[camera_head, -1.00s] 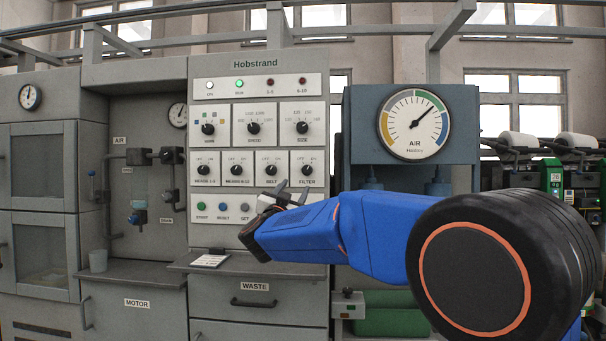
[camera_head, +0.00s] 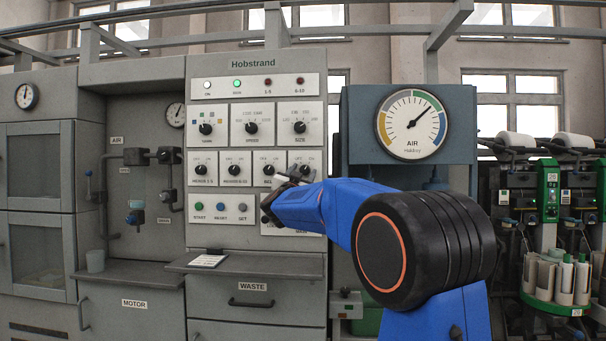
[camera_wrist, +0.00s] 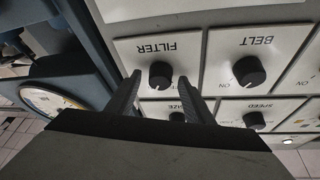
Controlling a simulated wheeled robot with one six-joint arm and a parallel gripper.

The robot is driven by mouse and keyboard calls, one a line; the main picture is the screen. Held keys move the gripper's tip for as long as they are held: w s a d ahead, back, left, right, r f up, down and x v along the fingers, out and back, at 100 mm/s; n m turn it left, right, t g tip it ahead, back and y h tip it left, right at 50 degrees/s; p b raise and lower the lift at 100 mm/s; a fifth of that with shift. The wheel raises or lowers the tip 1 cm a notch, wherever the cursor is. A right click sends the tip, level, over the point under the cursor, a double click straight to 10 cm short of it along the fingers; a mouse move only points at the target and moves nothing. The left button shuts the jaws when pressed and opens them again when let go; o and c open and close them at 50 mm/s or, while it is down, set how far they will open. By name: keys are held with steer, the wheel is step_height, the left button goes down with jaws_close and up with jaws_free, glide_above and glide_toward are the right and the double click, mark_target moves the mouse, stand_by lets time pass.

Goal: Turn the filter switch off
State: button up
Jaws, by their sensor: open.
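The filter switch (camera_wrist: 160,74) is a black round knob on a white plate lettered FILTER, which appears upside down in the wrist view. In the head view the filter switch (camera_head: 305,169) is partly covered by my gripper (camera_head: 287,180). In the wrist view my gripper (camera_wrist: 157,84) is open and empty, with one dark finger on each side of the knob in the picture. I cannot tell whether the fingertips reach around the knob or stop short of it. The knob's pointer direction is not clear, and its markings are partly hidden.
The belt knob (camera_wrist: 249,71) sits beside the filter plate, with the size knob (camera_wrist: 177,117) and speed knob (camera_wrist: 254,120) in the neighbouring row. An air gauge (camera_head: 411,124) on a blue-grey housing stands right of the panel. A shelf (camera_head: 250,264) juts out below.

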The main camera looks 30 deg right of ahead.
steer(key=c, duration=1)
steer(key=shift+c, duration=0.2)
steer(key=shift+n, duration=0.5)
steer(key=n+t+y, duration=0.1)
steer(key=n, duration=0.1)
steer(key=n+t+y, duration=0.1)
steer(key=n, duration=0.2)
steer(key=n+t+y, duration=0.1)
steer(key=n, duration=0.2)
steer(key=shift+s+d+y, duration=0.15)
steer(key=shift+d+y, duration=0.1)
steer(key=shift+y, duration=0.15)
steer(key=n+y, duration=0.2)
steer(key=n, duration=0.2)
steer(key=n+t+y, duration=0.1)
steer(key=n+y, duration=0.1)
steer(key=n, duration=0.2)
steer(key=shift+n+y, duration=0.3)
steer(key=shift+n, duration=0.2)
